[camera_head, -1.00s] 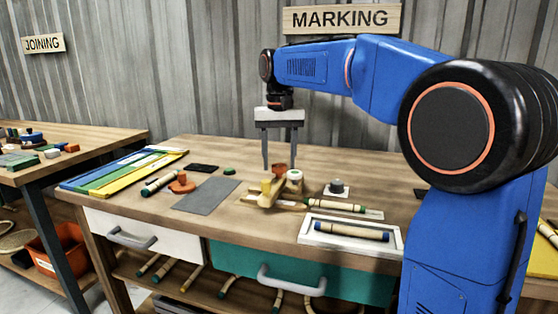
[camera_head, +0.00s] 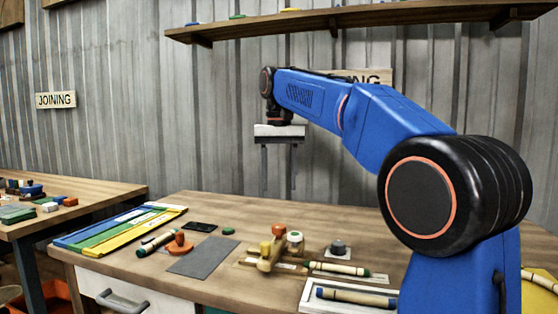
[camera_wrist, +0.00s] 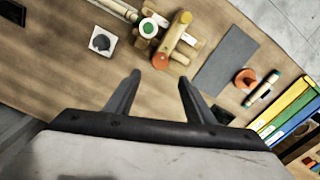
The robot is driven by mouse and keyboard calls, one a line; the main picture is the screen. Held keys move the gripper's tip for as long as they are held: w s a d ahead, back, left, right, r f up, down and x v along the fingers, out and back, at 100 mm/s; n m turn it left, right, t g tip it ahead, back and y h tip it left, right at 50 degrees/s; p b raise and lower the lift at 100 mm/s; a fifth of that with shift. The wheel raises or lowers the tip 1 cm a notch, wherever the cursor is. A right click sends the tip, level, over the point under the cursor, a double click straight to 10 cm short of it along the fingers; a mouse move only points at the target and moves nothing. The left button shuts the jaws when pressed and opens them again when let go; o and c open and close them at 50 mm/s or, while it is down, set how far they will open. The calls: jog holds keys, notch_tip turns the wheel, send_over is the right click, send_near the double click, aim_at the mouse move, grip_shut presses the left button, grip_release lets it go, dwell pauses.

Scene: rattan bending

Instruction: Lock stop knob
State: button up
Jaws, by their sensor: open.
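A wooden jig (camera_head: 268,258) stands on the workbench, with an orange-red knob (camera_head: 279,230), a yellow knob (camera_head: 265,248) and a white knob with a green top (camera_head: 295,237). No label shows which one is the stop knob. In the wrist view the jig (camera_wrist: 172,42) lies beyond my fingertips, with the yellow knob (camera_wrist: 185,17) at its far end and the orange-red knob (camera_wrist: 160,61) at its near end. My gripper (camera_head: 279,187) is open and empty, fingers pointing down, clearly above the jig. It also shows in the wrist view (camera_wrist: 159,78).
A dark knob on a white plate (camera_head: 338,249) and crayon-like rods (camera_head: 338,269) lie right of the jig. A grey mat (camera_head: 203,257), an orange piece (camera_head: 180,244) and coloured strips (camera_head: 120,229) lie left. A shelf (camera_head: 350,17) hangs above.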

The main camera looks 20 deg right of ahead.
jog(key=shift+r, duration=2.75)
jog(key=shift+s, duration=0.1)
